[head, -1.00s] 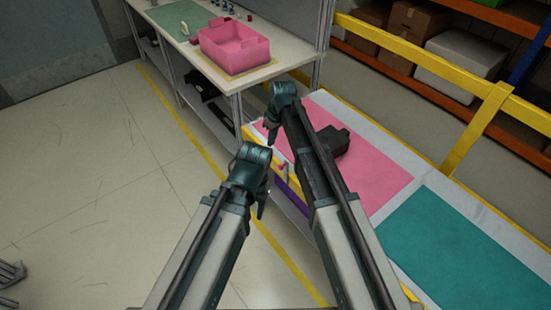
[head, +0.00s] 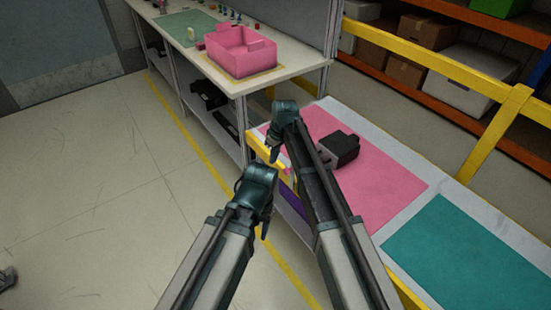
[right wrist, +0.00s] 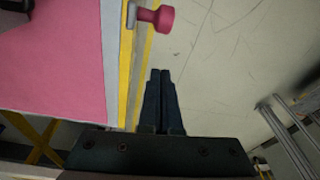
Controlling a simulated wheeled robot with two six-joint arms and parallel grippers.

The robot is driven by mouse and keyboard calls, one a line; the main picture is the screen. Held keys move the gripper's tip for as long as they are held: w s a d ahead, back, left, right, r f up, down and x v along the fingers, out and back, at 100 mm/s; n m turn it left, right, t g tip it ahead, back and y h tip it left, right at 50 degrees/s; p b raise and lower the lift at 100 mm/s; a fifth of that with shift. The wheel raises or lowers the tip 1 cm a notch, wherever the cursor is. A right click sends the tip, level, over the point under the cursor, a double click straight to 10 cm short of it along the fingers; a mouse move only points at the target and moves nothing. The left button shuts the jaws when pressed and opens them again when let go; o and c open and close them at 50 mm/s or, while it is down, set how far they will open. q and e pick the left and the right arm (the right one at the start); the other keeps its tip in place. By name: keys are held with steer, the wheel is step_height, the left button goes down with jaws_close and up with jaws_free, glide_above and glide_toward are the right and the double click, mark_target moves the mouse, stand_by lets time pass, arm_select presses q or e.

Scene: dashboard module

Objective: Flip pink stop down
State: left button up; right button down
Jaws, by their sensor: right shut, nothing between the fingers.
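The pink stop (right wrist: 158,18) shows in the right wrist view as a round pink knob on a grey bracket. It sticks out sideways past the yellow-striped table edge (right wrist: 127,65). In the head view it is a small pink spot (head: 287,172) at the near edge, partly hidden by my arm. My right gripper (head: 274,154) hangs by this edge; in the right wrist view its fingers (right wrist: 160,75) are shut, empty and apart from the stop. My left gripper (head: 265,228) hangs in front of the table over the floor side; its finger opening is unclear.
A dark module (head: 342,150) lies on the pink mat (head: 390,185), right of my right arm. A teal mat (head: 455,245) lies nearer. A pink bin (head: 240,55) stands on the back bench. A yellow rail (head: 490,130) runs behind the table.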

arm_select(q)
steer(key=shift+f, duration=0.3)
arm_select(e)
steer(key=s+d, duration=0.2)
steer(key=shift+s+d+f, duration=0.3)
steer(key=shift+s+f, duration=0.05)
steer(key=shift+s+d, duration=0.1)
steer(key=shift+s, duration=0.05)
arm_select(q)
steer(key=shift+f, duration=0.15)
arm_select(e)
steer(key=shift+s+d, duration=0.2)
steer(key=shift+s, duration=0.05)
